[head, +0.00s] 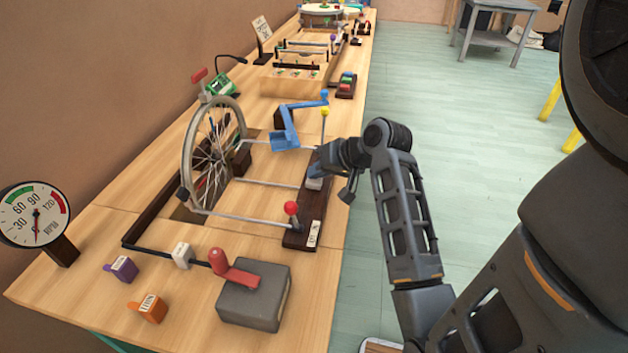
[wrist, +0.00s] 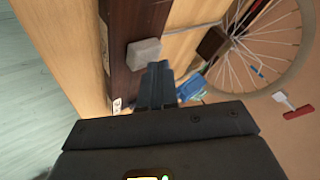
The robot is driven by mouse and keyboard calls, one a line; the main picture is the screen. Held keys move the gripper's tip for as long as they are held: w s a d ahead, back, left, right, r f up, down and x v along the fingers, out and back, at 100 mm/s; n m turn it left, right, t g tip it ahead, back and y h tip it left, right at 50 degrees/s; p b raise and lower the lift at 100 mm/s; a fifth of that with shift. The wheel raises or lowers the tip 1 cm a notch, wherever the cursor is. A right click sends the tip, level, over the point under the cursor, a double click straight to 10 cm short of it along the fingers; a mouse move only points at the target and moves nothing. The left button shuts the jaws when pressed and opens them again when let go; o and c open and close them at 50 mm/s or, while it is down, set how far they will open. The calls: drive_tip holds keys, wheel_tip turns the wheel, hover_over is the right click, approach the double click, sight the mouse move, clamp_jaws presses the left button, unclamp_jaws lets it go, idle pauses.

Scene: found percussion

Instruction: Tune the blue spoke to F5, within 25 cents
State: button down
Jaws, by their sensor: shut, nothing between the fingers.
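The spoked wheel (head: 187,150) stands upright in a slot in the bench. A small blue mark, apparently on the blue spoke (wrist: 261,72), shows among the grey spokes in the wrist view; in the head view I cannot pick it out surely. My gripper (head: 315,174) is shut and empty, low over the dark board right of the wheel. In the wrist view its fingertips (wrist: 158,70) are beside a light grey block (wrist: 144,53) on that board; I cannot tell whether they touch. The green device (head: 222,85) sits behind the wheel, its reading illegible.
A red-knobbed lever (head: 291,208) and yellow-knobbed lever (head: 325,112) rise from the dark board (head: 300,238). A blue bracket (head: 287,132) stands behind. An RPM dial (head: 35,214), a grey box (head: 252,300) and small purple and orange blocks are nearer.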

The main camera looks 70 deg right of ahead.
sight(318, 182)
drive_tip(key=shift+f, duration=0.4)
idle(0.3)
drive_tip(key=shift+r, duration=0.1)
drive_tip(key=shift+r+p, duration=0.9)
drive_tip(key=shift+p, duration=0.15)
drive_tip(key=shift+r, duration=0.1)
wheel_tip(318, 182, up, 5)
drive_tip(key=p, duration=0.5)
drive_tip(key=c, duration=1.8)
unclamp_jaws()
